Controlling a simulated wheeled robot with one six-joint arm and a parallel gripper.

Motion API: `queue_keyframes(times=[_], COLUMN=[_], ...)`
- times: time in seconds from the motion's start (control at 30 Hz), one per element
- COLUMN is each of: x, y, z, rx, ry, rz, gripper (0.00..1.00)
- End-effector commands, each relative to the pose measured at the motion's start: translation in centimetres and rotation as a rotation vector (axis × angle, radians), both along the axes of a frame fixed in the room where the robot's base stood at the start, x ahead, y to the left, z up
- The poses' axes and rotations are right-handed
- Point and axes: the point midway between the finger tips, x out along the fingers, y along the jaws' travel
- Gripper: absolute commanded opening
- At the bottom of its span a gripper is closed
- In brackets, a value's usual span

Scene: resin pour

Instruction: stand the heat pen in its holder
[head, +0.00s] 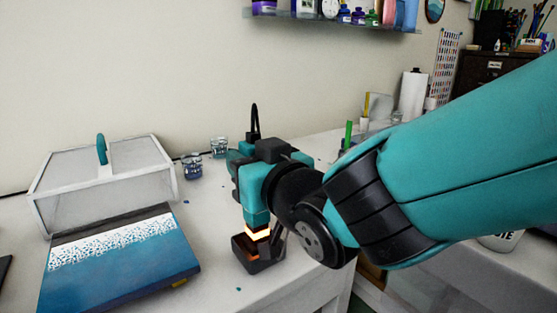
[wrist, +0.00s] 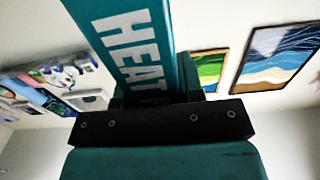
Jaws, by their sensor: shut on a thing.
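The heat pen (head: 257,212) is teal with a glowing orange band near its lower end and a black cable loop above. It points down, about upright. My gripper (head: 262,168) is shut on it; the wrist view shows the pen's teal body (wrist: 128,45) with white "HEAT" lettering between the jaws (wrist: 155,110). The black holder (head: 266,264) is a small open box on the white table, directly below the pen. The pen's lower end is at the holder's opening; I cannot tell how deep it reaches or whether it touches. My arm hides part of the right side.
A blue and white resin panel (head: 120,265) lies left of the holder, in front of a clear-sided box (head: 100,178) with a teal handle. Two small glass cups (head: 192,166) stand behind. The table's front edge is close to the holder on the right.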

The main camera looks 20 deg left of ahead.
Motion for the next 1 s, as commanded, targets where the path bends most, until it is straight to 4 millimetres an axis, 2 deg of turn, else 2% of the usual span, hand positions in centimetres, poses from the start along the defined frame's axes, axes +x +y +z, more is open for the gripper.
queue_keyframes(times=[0.1, 0.47, 0.5, 0.6, 0.87, 1.0], x=[0.01, 0.01, 0.01, 0.01, -0.03, -0.69], y=[0.00, 0.00, 0.00, -0.01, -0.04, -0.76], z=[-0.77, -0.80, -0.80, -0.82, -0.92, -0.93], rx=[0.002, 0.002, 0.002, 0.002, 0.000, -0.001], ry=[-0.001, -0.001, -0.001, -0.001, 0.000, -0.001], rz=[0.000, 0.000, 0.000, 0.000, 0.000, 0.000], gripper=[0.11, 0.11, 0.44, 0.65, 0.65, 0.65])
